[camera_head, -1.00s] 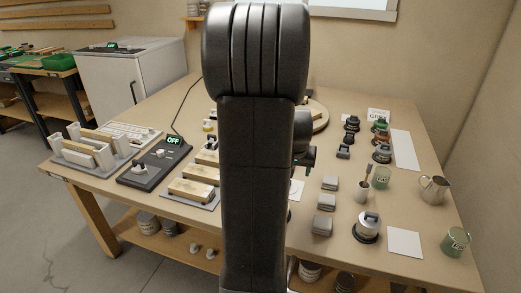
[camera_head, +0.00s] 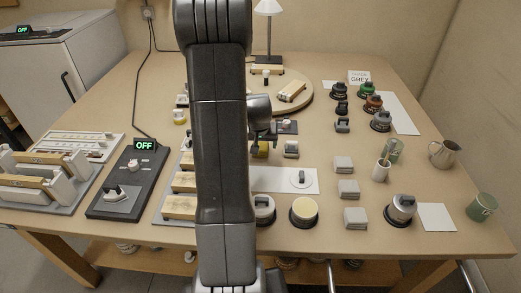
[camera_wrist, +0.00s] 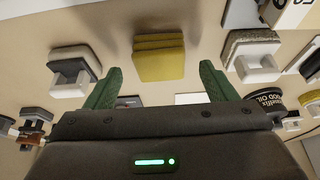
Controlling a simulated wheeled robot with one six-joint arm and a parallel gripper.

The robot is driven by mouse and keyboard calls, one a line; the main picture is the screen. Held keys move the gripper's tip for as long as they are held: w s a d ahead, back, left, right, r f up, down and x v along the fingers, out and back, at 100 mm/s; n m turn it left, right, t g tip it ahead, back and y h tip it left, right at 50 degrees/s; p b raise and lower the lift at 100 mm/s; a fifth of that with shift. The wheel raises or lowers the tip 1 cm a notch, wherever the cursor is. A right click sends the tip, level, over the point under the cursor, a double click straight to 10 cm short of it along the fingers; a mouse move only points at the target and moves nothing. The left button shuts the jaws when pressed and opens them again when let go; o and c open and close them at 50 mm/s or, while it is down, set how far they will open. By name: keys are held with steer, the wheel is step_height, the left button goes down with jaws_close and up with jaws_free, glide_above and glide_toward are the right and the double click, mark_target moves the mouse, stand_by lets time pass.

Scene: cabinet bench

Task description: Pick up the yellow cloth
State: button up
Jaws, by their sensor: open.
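The yellow cloth (camera_wrist: 158,60) is a folded, layered block lying on the bench in the wrist view, straight beyond the gap between my fingers. In the head view a yellow patch (camera_head: 261,150), likely the same cloth, shows just below my gripper (camera_head: 266,138), partly hidden by it and the arm. In the wrist view my gripper (camera_wrist: 159,85) has two green fingers spread wide apart with nothing between them. The cloth is ahead of the fingertips and not touching them.
In the wrist view, a grey block with a handle (camera_wrist: 72,70) lies left of the cloth and another (camera_wrist: 252,55) lies right, both close to the fingers.

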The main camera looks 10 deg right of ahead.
steer(key=shift+x, duration=1.25)
steer(key=c, duration=1.1)
steer(key=shift+o, duration=0.2)
step_height(320, 180, up, 10)
steer(key=shift+p, duration=0.35)
steer(key=shift+o, duration=0.9)
steer(key=shift+c, duration=0.5)
